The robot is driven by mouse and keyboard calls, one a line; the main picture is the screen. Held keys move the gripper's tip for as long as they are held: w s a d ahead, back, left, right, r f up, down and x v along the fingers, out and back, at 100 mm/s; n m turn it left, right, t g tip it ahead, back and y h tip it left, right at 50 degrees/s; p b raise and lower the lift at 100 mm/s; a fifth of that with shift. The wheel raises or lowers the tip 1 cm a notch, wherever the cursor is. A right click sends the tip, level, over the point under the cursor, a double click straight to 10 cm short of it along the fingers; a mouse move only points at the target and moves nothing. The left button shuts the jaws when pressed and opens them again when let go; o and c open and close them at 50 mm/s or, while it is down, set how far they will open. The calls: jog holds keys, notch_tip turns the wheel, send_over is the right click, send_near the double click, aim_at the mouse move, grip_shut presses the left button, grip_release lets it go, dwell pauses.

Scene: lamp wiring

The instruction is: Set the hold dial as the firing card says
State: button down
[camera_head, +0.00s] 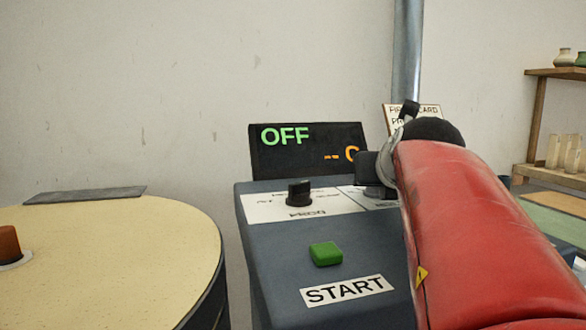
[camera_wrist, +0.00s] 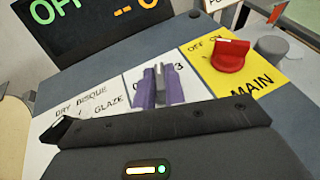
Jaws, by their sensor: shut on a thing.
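My gripper (camera_wrist: 162,84) has its purple fingers shut on the hold dial (camera_wrist: 160,72), whose grip shows only as a thin grey part between them. The dial's white plate (camera_wrist: 138,74) shows a 0 on the left and a 3 on the right; the fingers hide the marks between. I cannot tell where the dial points. In the head view, my red arm covers most of this plate. The firing card (camera_head: 428,108) stands behind the panel, its lower part hidden by my arm; its settings cannot be read.
The display (camera_head: 308,150) reads OFF. The black PROG dial (camera_head: 299,193) and the green START button (camera_head: 326,254) are left of my arm. A red MAIN switch (camera_wrist: 230,55) on a yellow plate sits close right of my gripper. A round cream-topped drum (camera_head: 110,245) stands at left.

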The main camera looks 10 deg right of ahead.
jog(key=shift+f, duration=0.15)
jog(key=c, duration=1.5)
grip_release()
jog(key=shift+o, duration=0.2)
